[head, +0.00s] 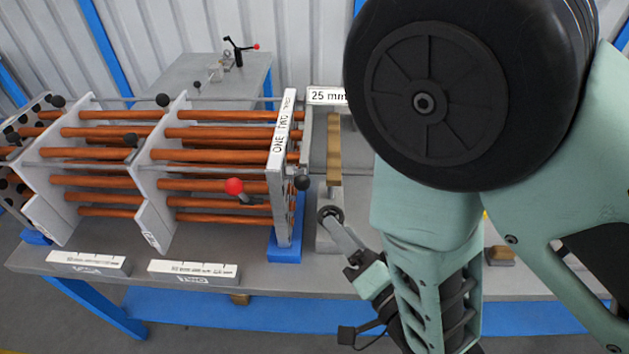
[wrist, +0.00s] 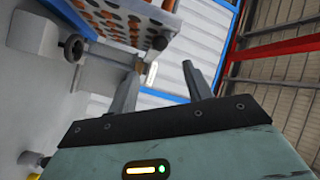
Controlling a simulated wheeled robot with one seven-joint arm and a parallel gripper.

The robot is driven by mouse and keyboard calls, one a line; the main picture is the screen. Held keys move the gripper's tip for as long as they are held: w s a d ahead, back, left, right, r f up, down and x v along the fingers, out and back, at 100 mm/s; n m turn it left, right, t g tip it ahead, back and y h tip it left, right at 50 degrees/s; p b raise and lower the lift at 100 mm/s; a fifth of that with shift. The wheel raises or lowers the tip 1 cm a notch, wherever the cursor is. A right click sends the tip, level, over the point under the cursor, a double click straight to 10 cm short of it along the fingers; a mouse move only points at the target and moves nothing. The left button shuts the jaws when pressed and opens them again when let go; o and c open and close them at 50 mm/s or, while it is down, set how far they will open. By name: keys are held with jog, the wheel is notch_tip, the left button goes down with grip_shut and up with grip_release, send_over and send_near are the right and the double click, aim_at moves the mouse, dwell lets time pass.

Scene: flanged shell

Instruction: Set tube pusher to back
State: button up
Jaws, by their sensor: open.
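A bench fixture beside the shell carries a black handwheel (head: 330,215), which also shows at upper left in the wrist view (wrist: 73,47). I cannot tell for sure which part is the tube pusher. My gripper (head: 342,236) is low in front of the fixture, close to the handwheel in the picture; contact cannot be told. In the wrist view my gripper (wrist: 161,72) has its fingers apart, with no held object visible between them.
The shell's copper tubes (head: 215,133) run through upright plates on the grey bench (head: 120,285). Two white labelled blocks (head: 193,271) lie along the front edge. My arm hides the right side.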

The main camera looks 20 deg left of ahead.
aim_at(308, 187)
jog(key=b+x, duration=0.1)
jog(key=b, duration=0.4)
jog(key=b+x, duration=0.2)
jog(key=b, duration=0.2)
jog(key=shift+f+b, duration=0.25)
jog(key=shift+b, duration=0.1)
jog(key=x, duration=0.7)
jog(key=shift+w+a+r+b, duration=0.15)
jog(key=shift+r+b, duration=0.2)
jog(key=shift+w+a+f, duration=0.1)
jog(key=shift+w+a, duration=0.3)
jog(key=shift+a, duration=0.05)
grip_shut()
